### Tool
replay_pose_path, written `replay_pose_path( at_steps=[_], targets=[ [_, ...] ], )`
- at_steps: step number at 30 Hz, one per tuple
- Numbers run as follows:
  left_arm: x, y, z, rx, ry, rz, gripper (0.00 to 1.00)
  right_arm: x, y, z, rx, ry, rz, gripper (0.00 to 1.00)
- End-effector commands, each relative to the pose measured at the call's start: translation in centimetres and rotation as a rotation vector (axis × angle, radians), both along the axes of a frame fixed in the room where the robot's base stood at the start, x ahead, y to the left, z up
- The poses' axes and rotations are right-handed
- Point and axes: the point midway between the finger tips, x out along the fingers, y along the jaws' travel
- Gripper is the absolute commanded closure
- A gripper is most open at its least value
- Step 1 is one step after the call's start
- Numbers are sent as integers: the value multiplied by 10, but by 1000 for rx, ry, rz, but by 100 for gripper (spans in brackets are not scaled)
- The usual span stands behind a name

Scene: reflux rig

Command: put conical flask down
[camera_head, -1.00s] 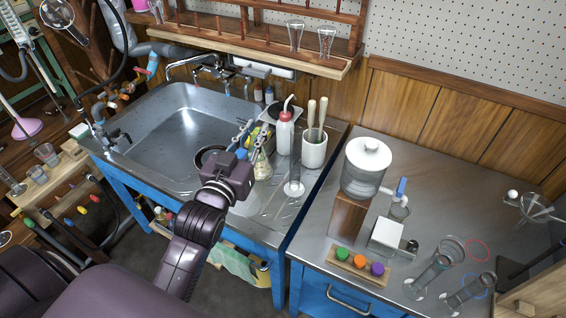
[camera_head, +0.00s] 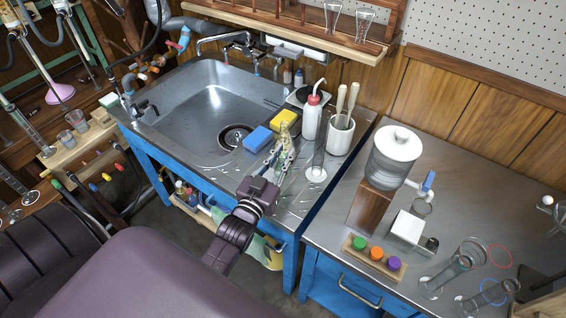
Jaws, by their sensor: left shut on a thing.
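My left gripper (camera_head: 278,163) is over the draining board on the right side of the sink, its fingers pointing away from me. It is shut on the conical flask (camera_head: 284,140), a small clear glass vessel with a yellowish tint. The flask is partly hidden by the fingers and hard to make out against the sponges behind it. I cannot tell whether its base touches the metal board. My right gripper is not in view.
A blue sponge (camera_head: 257,139) and a yellow sponge (camera_head: 283,121) lie close by. The sink basin (camera_head: 190,115) is left.

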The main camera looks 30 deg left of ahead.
Motion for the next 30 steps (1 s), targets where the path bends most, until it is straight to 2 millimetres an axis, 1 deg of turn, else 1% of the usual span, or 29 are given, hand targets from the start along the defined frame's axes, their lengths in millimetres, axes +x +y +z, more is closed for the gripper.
replay_pose_path(
  at_steps=[1, 3, 6, 14, 18, 19, 23, 30],
  targets=[
    [0, 0, -11, 0, 4, 1, 100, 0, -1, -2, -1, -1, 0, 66],
    [0, 0, -20, 0, 4, 1, 100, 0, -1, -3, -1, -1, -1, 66],
    [0, 0, -28, 1, 1, 1, 100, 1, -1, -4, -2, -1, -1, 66],
    [0, 0, -29, 1, 0, 0, 100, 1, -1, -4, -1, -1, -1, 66],
    [0, 0, -34, 0, 1, 0, 100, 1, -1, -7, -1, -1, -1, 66],
    [0, 0, -33, 0, 1, 0, 80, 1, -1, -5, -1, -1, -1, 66],
    [0, 0, -32, 0, 1, 0, 66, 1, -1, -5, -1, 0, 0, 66],
    [0, 0, -32, 0, 1, 0, 66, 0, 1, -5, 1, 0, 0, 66]
  ],
)
